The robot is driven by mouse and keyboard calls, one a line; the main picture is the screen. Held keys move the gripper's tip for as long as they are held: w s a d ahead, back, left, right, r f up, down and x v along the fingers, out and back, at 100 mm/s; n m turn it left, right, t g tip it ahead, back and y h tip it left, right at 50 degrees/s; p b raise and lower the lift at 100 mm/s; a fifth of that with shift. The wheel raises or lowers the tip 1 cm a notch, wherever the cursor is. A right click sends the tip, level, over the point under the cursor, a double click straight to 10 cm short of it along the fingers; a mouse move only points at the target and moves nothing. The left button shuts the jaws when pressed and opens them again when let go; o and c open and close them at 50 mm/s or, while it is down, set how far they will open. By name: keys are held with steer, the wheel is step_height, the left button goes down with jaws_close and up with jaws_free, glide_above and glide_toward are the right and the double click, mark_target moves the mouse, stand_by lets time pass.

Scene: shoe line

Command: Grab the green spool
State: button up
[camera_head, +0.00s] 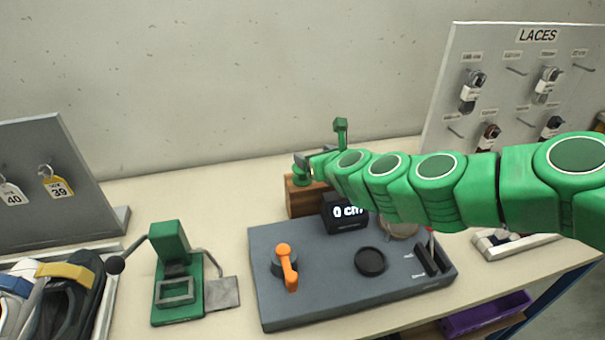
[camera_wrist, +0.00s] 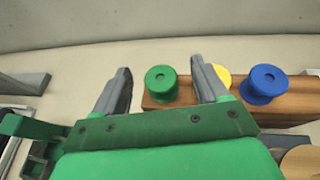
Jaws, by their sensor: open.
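The green spool (camera_wrist: 161,83) stands on a wooden block (camera_wrist: 189,95) in the wrist view, between the two fingers in the picture and a little beyond their tips. In the head view the green spool (camera_head: 301,167) shows partly at the block's left end, beside my gripper (camera_head: 306,160). My gripper also shows in the wrist view (camera_wrist: 160,80), with its two grey fingers apart and nothing held. Whether the spool is level with the fingers I cannot tell. The right finger overlaps the space between the green spool and a yellow spool.
A yellow spool (camera_wrist: 222,76) and a blue spool (camera_wrist: 264,84) stand to the right on the same block. A grey panel (camera_head: 330,290) with an orange lever and a display lies in front. A green press (camera_head: 176,270) stands to the left. The wall is behind.

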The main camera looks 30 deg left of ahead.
mark_target(303, 174)
steer(key=shift+w+a+f, duration=0.6)
steer(key=shift+a+f, duration=0.5)
steer(key=shift+f, duration=0.25)
steer(key=shift+w+a+f, duration=0.55)
steer(key=shift+a+f, duration=0.5)
steer(key=shift+f, duration=0.35)
steer(key=shift+w+a+f, duration=0.6)
steer(key=shift+a+f, duration=0.5)
steer(key=shift+f, duration=0.25)
steer(key=c, duration=0.7)
steer(key=shift+c, duration=0.2)
